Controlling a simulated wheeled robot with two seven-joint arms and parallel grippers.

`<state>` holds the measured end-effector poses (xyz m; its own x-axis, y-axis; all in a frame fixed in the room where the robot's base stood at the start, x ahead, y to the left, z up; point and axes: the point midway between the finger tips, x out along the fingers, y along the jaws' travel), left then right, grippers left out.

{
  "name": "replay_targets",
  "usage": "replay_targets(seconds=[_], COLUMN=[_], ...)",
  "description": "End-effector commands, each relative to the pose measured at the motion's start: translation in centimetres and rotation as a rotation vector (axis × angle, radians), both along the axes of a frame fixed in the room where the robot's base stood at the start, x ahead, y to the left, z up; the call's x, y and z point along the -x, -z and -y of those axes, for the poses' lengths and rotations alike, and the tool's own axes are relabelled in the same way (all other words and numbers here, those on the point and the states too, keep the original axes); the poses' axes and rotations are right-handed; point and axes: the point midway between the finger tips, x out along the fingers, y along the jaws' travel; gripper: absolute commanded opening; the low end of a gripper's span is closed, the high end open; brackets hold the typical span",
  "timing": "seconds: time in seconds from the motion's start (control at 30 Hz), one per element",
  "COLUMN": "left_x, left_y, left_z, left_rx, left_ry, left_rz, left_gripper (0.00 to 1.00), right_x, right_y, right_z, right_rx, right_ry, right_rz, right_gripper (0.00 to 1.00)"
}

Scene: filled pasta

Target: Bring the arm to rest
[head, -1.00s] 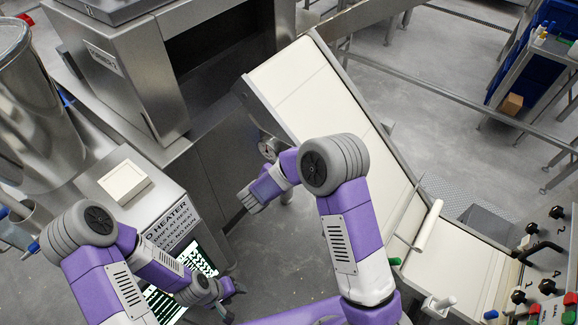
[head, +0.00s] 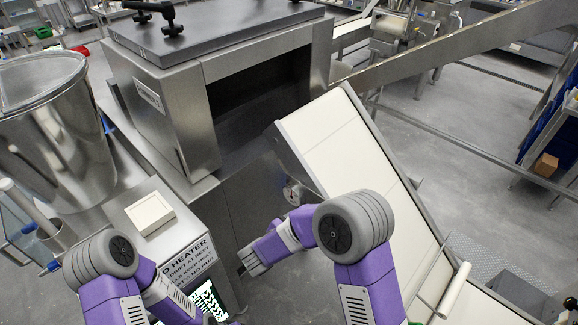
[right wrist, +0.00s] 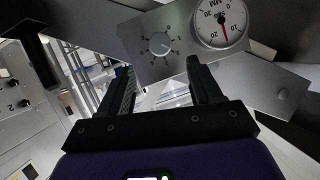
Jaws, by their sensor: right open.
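My right arm (head: 357,235) is purple and grey and comes up from the bottom of the head view, bent at the elbow, with its forearm pointing left. My right gripper (head: 246,266) is in front of the steel machine, below and left of a small round dial. In the right wrist view the right gripper (right wrist: 158,70) is open, with nothing between its two black fingers. My left arm (head: 107,265) is bent beside the heater cabinet at the lower left. Its gripper is cut off by the bottom edge of the head view.
A pale sloping conveyor (head: 345,150) runs close to my right arm. The heater cabinet (head: 172,235) and a steel drum (head: 60,140) stand left. In the right wrist view, a knob (right wrist: 160,44) and a millimetre dial (right wrist: 219,20) lie beyond the fingers.

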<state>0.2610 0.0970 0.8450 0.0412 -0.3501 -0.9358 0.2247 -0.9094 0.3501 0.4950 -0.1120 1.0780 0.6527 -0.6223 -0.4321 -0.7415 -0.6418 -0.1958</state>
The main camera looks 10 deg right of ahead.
Motion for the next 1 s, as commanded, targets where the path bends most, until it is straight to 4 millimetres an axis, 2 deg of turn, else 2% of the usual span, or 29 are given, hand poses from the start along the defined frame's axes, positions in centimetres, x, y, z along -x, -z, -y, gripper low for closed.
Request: replay_targets(seconds=[0.17, 0.27, 0.37, 0.47, 0.5, 0.57, 0.6, 0.7, 0.83, 0.9, 1.0], left_x=[0.0, 0.0, 0.0, 0.0, 0.0, 0.0, 0.0, 0.0, 0.0, 0.0, 0.0], left_y=[0.2, 0.9, 2.2, 3.8, 4.3, 5.2, 5.8, 7.0, 8.1, 8.4, 8.7], left_z=[0.0, 0.0, 0.0, 0.0, 0.0, 0.0, 0.0, 0.0, 0.0, 0.0, 0.0], left_rx=[0.000, 0.000, 0.000, 0.000, 0.000, 0.000, 0.000, 0.000, 0.000, 0.000, 0.000], left_ry=[0.000, 0.000, 0.000, 0.000, 0.000, 0.000, 0.000, 0.000, 0.000, 0.000, 0.000], left_rz=[0.000, 0.000, 0.000, 0.000, 0.000, 0.000, 0.000, 0.000, 0.000, 0.000, 0.000], left_gripper=[0.55, 0.55, 0.55, 0.55, 0.55, 0.55, 0.55, 0.55, 0.55, 0.55, 0.55], right_x=[-0.1, -0.5, -0.5, 1.0, 2.1, 4.4, 6.3, 11.7, 18.1, 20.5, 22.7], right_y=[0.6, 3.3, 8.4, 15.0, 17.6, 21.2, 23.4, 27.9, 30.9, 31.6, 31.9], right_z=[0.2, 0.7, 1.2, 1.3, 1.2, 0.9, 0.7, -0.1, -0.9, -1.2, -1.4], right_rx=[-0.004, -0.028, -0.086, -0.184, -0.230, -0.303, -0.355, -0.487, -0.624, -0.673, -0.715], right_ry=[-0.011, -0.069, -0.187, -0.337, -0.397, -0.482, -0.537, -0.656, -0.772, -0.813, -0.848], right_rz=[-0.005, -0.032, -0.098, -0.215, -0.271, -0.363, -0.428, -0.592, -0.767, -0.831, -0.885], right_gripper=[0.64, 0.64, 0.64, 0.64, 0.64, 0.64, 0.64, 0.64, 0.64, 0.64, 0.64])
